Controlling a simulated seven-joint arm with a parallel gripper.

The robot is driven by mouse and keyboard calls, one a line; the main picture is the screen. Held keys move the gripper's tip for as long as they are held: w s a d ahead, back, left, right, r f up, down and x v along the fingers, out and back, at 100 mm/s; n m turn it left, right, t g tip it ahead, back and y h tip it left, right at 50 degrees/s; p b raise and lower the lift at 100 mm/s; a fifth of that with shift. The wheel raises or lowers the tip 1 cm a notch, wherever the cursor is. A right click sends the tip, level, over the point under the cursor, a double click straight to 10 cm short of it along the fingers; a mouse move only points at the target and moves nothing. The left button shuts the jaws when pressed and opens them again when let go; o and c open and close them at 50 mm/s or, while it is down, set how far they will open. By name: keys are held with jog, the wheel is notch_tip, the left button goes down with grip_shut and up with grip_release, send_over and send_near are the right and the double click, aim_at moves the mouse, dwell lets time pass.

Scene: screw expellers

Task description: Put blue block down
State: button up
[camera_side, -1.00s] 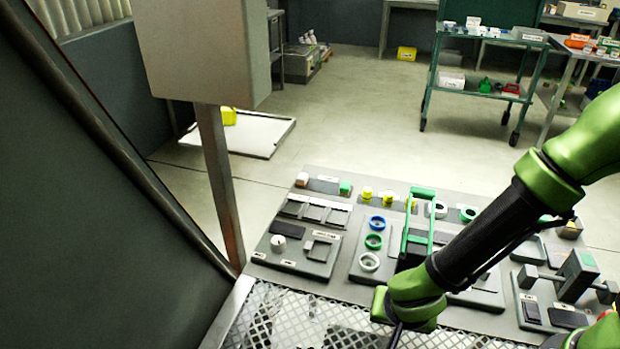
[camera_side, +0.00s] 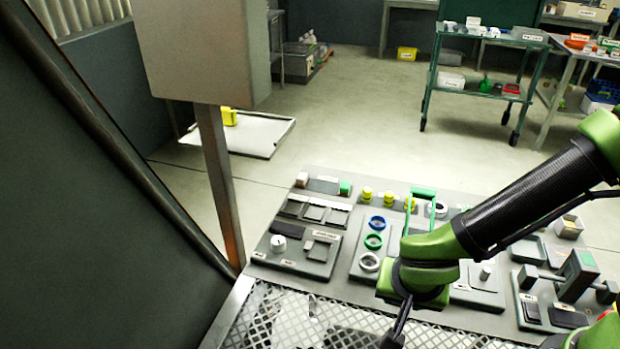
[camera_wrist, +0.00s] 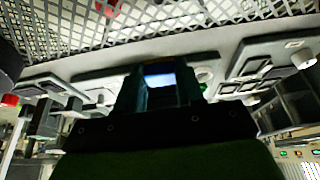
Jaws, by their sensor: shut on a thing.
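The blue block (camera_wrist: 159,81) shows in the wrist view as a bright blue-white face between the two dark fingers. My gripper (camera_wrist: 158,72) is shut on it. In the side view my wrist hangs over the near edge of the grey board, above the metal mesh. My fingertips and the block cannot be made out there. In the wrist view the block appears clear of the board and mesh, but its height above them cannot be told.
A green-topped block with grey bars (camera_side: 578,272) stands at right. The metal mesh (camera_side: 290,318) in front looks mostly bare.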

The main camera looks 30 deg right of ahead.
jog(key=w+d+r+n+t+y, duration=0.1)
jog(key=w+d+r+n+y, duration=0.25)
jog(key=w+r+n, duration=0.65)
jog(key=w+d+r+m+h, duration=0.2)
jog(key=w+d+r+m, duration=0.35)
jog(key=d+r, duration=0.85)
jog(key=w+a+f+n+y, duration=0.1)
jog(key=a+f+n, duration=0.1)
jog(key=a+f, duration=0.45)
jog(key=w+a+f+n, duration=0.1)
jog(key=w+a+f, duration=0.15)
jog(key=f, duration=0.75)
jog(key=w+a+f+n+y, duration=0.1)
jog(key=a+f+n, duration=0.1)
jog(key=a+f, duration=0.5)
jog(key=shift+m, duration=0.25)
jog(key=w+a, duration=0.1)
jog(key=w, duration=0.4)
jog(key=w+a+f, duration=0.1)
jog(key=w, duration=0.4)
jog(key=w+a, duration=0.2)
jog(key=w, duration=0.4)
jog(key=shift+f, duration=2.05)
